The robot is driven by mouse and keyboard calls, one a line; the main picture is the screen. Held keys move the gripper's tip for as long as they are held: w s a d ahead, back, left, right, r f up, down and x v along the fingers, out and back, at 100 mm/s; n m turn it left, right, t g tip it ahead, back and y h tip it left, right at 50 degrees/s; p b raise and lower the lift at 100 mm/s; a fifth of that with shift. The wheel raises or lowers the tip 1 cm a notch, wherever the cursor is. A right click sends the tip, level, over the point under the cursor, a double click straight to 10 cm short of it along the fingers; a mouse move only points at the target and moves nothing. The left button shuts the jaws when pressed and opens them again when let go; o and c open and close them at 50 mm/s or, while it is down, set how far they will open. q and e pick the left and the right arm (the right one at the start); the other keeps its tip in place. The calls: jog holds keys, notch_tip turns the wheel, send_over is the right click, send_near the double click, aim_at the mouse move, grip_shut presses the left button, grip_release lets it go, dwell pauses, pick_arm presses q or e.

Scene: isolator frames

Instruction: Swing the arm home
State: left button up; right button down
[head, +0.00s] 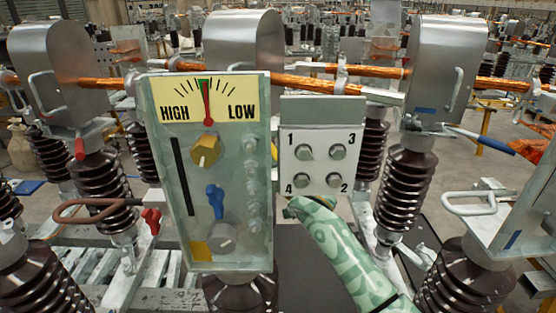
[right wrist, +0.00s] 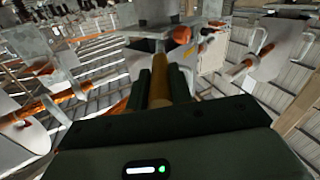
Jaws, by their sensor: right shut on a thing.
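A copper-coloured arm (head: 320,87) runs level behind the panels. Its grey end (head: 384,96) lies close to the right metal hood (head: 447,70), and I cannot tell whether it touches. My right forearm comes in from the lower right in the head view, and its gripper is hidden behind the panels there. In the right wrist view my right gripper (right wrist: 161,88) is shut on a yellow-brown rod (right wrist: 160,92) that points away from the camera. What the rod's far end joins is unclear. My left gripper is not in view.
A gauge box (head: 178,242) marked HIGH and LOW, with knobs and a blue lever (head: 215,200), stands in front. A panel with numbered knobs (head: 320,115) is beside it.

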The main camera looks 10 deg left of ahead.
jog(key=c, duration=1.3)
grip_release()
jog(key=shift+o, duration=0.2)
jog(key=b+v, duration=0.1)
jog(key=v, duration=1.5)
jog(key=shift+s+d, duration=0.15)
jog(key=shift+s, duration=0.1)
